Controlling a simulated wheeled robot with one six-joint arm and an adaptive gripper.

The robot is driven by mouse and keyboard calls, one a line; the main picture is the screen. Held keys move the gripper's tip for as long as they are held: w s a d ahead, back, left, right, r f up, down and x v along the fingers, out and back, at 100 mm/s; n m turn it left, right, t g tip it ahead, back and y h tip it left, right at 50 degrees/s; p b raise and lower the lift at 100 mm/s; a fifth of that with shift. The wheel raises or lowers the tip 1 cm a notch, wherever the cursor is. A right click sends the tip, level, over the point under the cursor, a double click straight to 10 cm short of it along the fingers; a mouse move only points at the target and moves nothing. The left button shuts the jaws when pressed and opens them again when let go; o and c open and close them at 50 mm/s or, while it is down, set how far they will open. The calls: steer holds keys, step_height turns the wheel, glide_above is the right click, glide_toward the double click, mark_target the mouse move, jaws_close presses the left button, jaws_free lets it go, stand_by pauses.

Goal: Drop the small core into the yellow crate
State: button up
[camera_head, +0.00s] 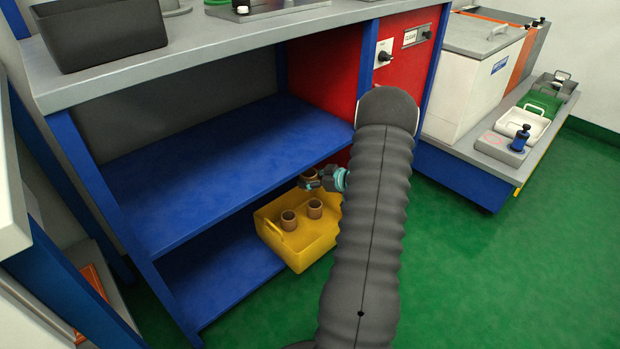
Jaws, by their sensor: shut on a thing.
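The yellow crate (306,253) stands at the right end of the lower blue shelf, under the bench. Two brown cores, one (289,220) at the left and one (315,208) at the right, sit upright inside it. My gripper (314,183) reaches in from the right, just above the far part of the crate in this view. It is shut on a small brown core (308,174), which is partly hidden by the fingers. The exact height of the held core over the crate is hard to tell. My dark arm hides the crate's right side.
The middle blue shelf (220,165) lies above and left of the crate, close to my gripper. A red panel (330,85) stands behind. A dark bin (98,33) is on the grey benchtop. Green floor (480,260) is clear at the right.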

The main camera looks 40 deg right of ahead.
step_height(320, 180, down, 3)
steer(key=shift+f+b, duration=0.1)
steer(key=shift+b, duration=1)
steer(key=o, duration=1.2)
steer(key=shift+s+d, duration=0.1)
steer(key=v, duration=1.2)
